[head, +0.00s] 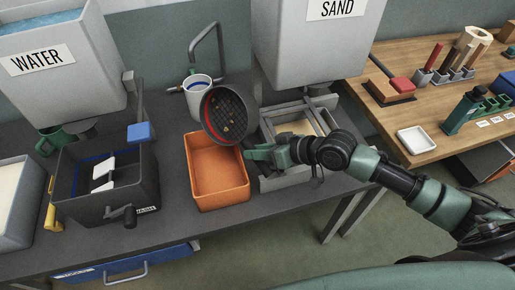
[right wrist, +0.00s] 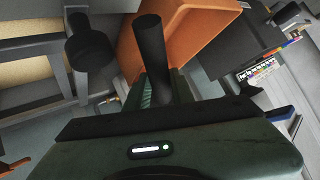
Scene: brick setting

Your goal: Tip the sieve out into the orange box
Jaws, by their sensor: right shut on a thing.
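The sieve (head: 229,116) is a round dark mesh pan with a few small orange-brown bits on it. It is strongly tilted, its mesh face showing to the head camera, above the back part of the orange box (head: 223,189). My right gripper (head: 258,153) is shut on the sieve's handle, beside the orange box's right rim. In the right wrist view the dark handle (right wrist: 152,55) stands between the fingers, with the orange box (right wrist: 190,30) behind it. The visible floor of the orange box looks empty in the head view. My left gripper is not in view.
A dark grey box with a crank (head: 130,170) stands left of the orange box, and a white cup (head: 197,95) stands behind it. A grey frame (head: 285,183) under the SAND hopper (head: 310,45) stands close on the right. The WATER tank (head: 60,75) is at the left.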

